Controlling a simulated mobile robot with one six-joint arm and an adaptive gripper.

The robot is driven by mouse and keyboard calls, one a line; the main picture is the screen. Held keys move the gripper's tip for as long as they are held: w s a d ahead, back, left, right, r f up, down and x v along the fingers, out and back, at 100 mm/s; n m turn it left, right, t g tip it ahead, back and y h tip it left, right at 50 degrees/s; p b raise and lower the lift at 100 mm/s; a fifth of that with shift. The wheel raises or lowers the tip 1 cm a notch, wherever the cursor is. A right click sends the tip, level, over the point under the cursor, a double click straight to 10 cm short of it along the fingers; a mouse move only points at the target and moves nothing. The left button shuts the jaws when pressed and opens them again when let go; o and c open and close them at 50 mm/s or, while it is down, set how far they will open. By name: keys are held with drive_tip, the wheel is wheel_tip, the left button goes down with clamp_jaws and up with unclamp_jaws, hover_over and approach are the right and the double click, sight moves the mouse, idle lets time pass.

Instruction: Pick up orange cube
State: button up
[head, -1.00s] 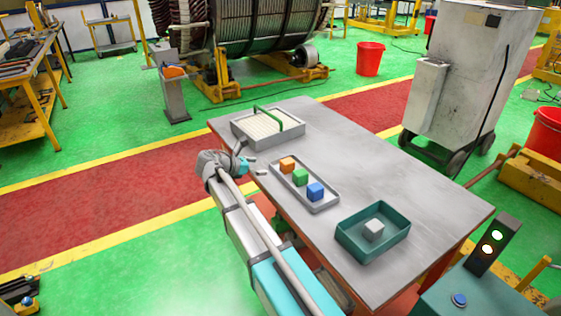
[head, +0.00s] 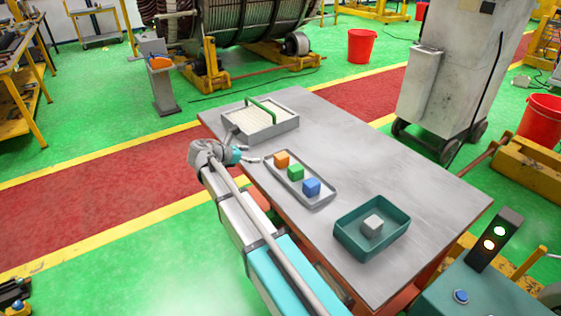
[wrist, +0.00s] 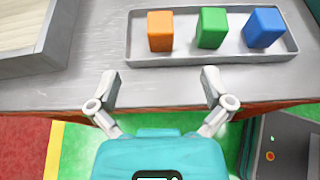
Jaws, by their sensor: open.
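The orange cube (head: 281,159) sits at the far left end of a shallow grey tray (head: 322,203) on the table. In the wrist view the orange cube (wrist: 160,31) is in the left part of the tray (wrist: 190,62), ahead of my fingers and between their lines. My gripper (head: 250,158) is at the table's left edge, just left of the orange cube. In the wrist view my gripper (wrist: 161,88) is open and empty, apart from the cube. A green cube (head: 295,172) and a blue cube (head: 312,187) stand in the same tray.
A grey box with a green handle (head: 262,133) stands behind the tray. A teal bin (head: 345,242) holding a pale cube (head: 373,225) is at the front right. The table's (head: 400,170) right side is clear.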

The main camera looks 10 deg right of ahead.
sight(280, 156)
drive_tip(key=b+x, duration=0.3)
drive_tip(key=x, duration=0.4)
drive_tip(key=shift+d+f, duration=0.1)
drive_tip(key=shift+f, duration=0.1)
drive_tip(key=shift+w+d+f, duration=0.1)
drive_tip(key=shift+w+d, duration=0.1)
drive_tip(key=shift+d, duration=0.25)
drive_tip(key=shift+f, duration=0.1)
drive_tip(key=b+x, duration=0.2)
drive_tip(key=x, duration=0.2)
drive_tip(key=shift+f, duration=0.2)
drive_tip(key=shift+w+d+f, duration=0.15)
drive_tip(key=shift+w+d, duration=0.05)
drive_tip(key=shift+d, duration=0.2)
drive_tip(key=shift+c, duration=0.3)
drive_tip(key=c, duration=1.2)
